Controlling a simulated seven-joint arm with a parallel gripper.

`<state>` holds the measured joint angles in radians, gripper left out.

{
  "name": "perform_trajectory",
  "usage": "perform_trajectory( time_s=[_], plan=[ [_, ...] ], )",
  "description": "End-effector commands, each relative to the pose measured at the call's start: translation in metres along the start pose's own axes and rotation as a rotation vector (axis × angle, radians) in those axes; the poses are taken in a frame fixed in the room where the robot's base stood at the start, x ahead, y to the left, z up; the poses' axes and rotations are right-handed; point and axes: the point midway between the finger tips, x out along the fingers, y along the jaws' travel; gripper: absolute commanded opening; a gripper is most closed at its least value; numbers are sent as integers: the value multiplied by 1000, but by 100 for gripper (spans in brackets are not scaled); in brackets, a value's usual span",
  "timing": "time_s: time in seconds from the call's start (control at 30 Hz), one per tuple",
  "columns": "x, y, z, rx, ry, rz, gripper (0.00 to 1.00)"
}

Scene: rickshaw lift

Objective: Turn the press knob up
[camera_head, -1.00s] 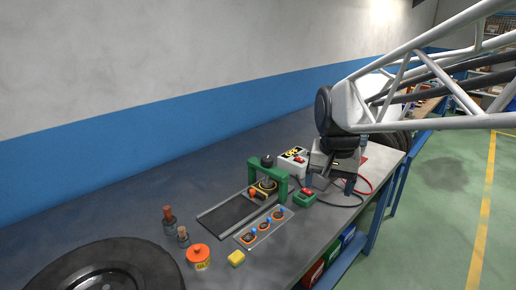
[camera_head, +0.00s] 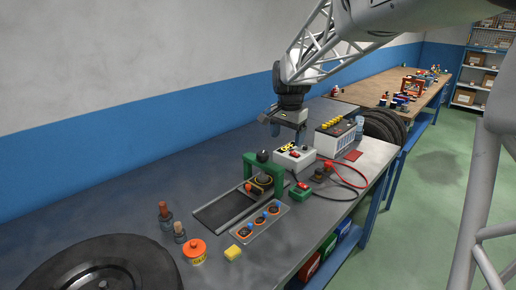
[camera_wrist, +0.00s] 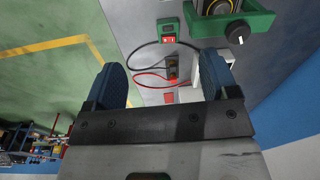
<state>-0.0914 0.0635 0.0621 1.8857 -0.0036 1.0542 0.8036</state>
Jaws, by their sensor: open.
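The green press (camera_head: 281,178) stands on the bench across the end of a dark track. Its black round knob (camera_head: 263,156) is on the upper left of the frame. In the wrist view the knob (camera_wrist: 238,33) shows a white mark, at the upper right beside the green press frame (camera_wrist: 258,22). My gripper (camera_head: 287,134) is open and empty, above the bench behind and to the right of the knob, apart from it. In the wrist view its blue fingers (camera_wrist: 163,66) are spread wide, with the knob outside them to the right.
A green switch box (camera_head: 299,191) and cables lie to the right. A tray of knobs (camera_head: 262,223) lies in front; a tire (camera_head: 92,268) is at left.

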Motion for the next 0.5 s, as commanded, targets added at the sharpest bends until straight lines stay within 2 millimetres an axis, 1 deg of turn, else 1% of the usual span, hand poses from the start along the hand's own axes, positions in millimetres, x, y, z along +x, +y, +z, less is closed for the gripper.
perform_trajectory(
  time_s=[0.03,0.1,0.37,0.5],
  plan=[
    [6,-11,-7,16,-4,4,80],
    [12,-25,-16,43,-8,8,80],
    [38,-75,-48,143,-24,25,80],
    [55,-102,-64,197,-31,35,80]
  ],
)
